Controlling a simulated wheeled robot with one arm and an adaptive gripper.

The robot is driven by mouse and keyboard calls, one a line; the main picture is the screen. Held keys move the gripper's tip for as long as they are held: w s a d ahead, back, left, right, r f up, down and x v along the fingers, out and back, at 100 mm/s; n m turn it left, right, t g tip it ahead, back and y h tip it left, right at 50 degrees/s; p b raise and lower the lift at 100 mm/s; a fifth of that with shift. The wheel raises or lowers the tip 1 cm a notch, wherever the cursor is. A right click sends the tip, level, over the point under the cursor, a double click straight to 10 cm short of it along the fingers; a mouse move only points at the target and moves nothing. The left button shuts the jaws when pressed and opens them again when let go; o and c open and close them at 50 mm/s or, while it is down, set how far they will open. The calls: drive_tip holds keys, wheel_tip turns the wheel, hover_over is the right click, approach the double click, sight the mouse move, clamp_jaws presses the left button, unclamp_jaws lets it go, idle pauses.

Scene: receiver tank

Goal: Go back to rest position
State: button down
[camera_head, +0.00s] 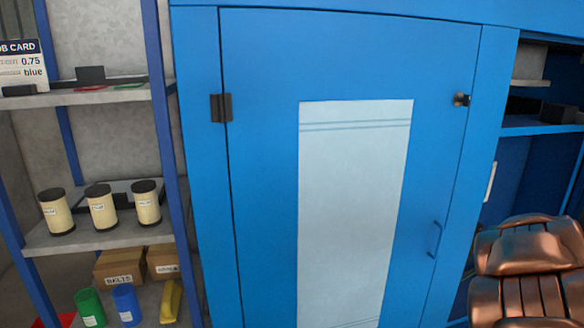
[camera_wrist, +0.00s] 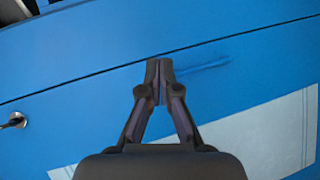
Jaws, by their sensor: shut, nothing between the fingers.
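My gripper (camera_wrist: 159,66) is shut and empty in the wrist view, with its fingertips together in front of a blue surface. That surface is part of the tall blue cabinet, with its door seam, pale panel and latch also in the wrist view. In the head view the blue door (camera_head: 260,150) fits flush in its frame. It has a dark hinge (camera_head: 221,107) at left, a latch (camera_head: 461,100) at upper right and a blue handle (camera_head: 436,239) at lower right. Whether the fingertips touch the cabinet I cannot tell.
A shelf rack (camera_head: 95,235) at left holds several cream canisters, cardboard boxes (camera_head: 120,266), a green cup (camera_head: 89,308) and a blue cup (camera_head: 126,305). A job card (camera_head: 22,66) stands on the upper shelf.

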drive_tip(key=s+a+r+m+g+h+p, duration=0.1)
drive_tip(key=s+a+r+m+g+p, duration=0.2)
drive_tip(key=s+r+m+p, duration=0.15)
drive_tip(key=s+a+r+m+g+h+p, duration=0.2)
drive_tip(key=s+r+m+g+p, duration=0.15)
drive_tip(key=s, duration=0.25)
drive_tip(key=s+a+r+m+g+y+p, duration=0.2)
drive_tip(key=s+a+g+p, duration=0.3)
drive_tip(key=s+a, duration=0.9)
drive_tip(key=s+a+r+m+g+y+p, duration=0.2)
drive_tip(key=s+a+g+y+p, duration=0.3)
drive_tip(key=s+a, duration=0.9)
drive_tip(key=s+m+p, duration=0.1)
drive_tip(key=s, duration=0.4)
drive_tip(key=shift+a, duration=0.15)
drive_tip(key=shift+r, duration=0.1)
